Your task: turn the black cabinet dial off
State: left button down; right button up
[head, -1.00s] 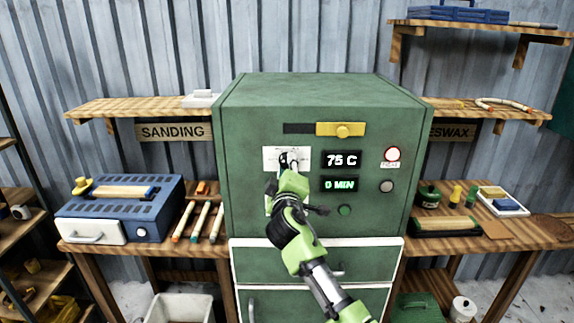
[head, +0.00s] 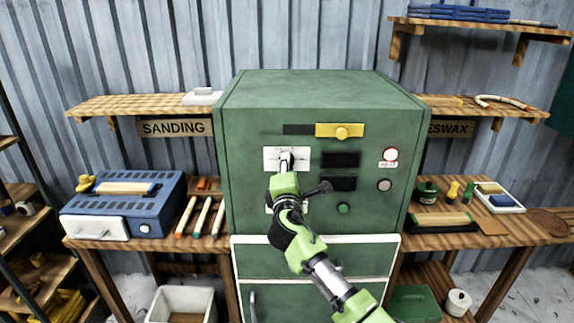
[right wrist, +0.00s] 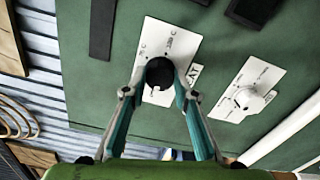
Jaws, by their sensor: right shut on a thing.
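The green cabinet (head: 240,130) stands in the middle of the head view. Its black dial (right wrist: 158,70) sits on a white plate with temperature marks, at the upper left of the cabinet front. My right gripper (head: 287,158) reaches up from the lower right to this dial and hides most of it in the head view. In the right wrist view, my right gripper (right wrist: 160,82) is shut on the black dial, one finger on each side. The two displays (head: 341,160) to the right of the dial are dark. My left gripper is not in view.
A white dial (right wrist: 243,98) sits on a lower plate, partly hidden by my arm in the head view. A yellow slider (head: 340,130) is above the displays. A round lamp (head: 390,154) and buttons are at the right. Wooden benches with tools flank the cabinet.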

jog(key=shift+d+r, duration=0.1)
jog(key=shift+r, duration=0.25)
jog(key=o, duration=1)
jog(key=shift+o, duration=0.5)
jog(key=shift+w+f, duration=0.2)
jog(key=shift+f, duration=0.1)
jog(key=shift+s, duration=0.2)
jog(key=s, duration=1.1)
jog(key=shift+s, duration=0.35)
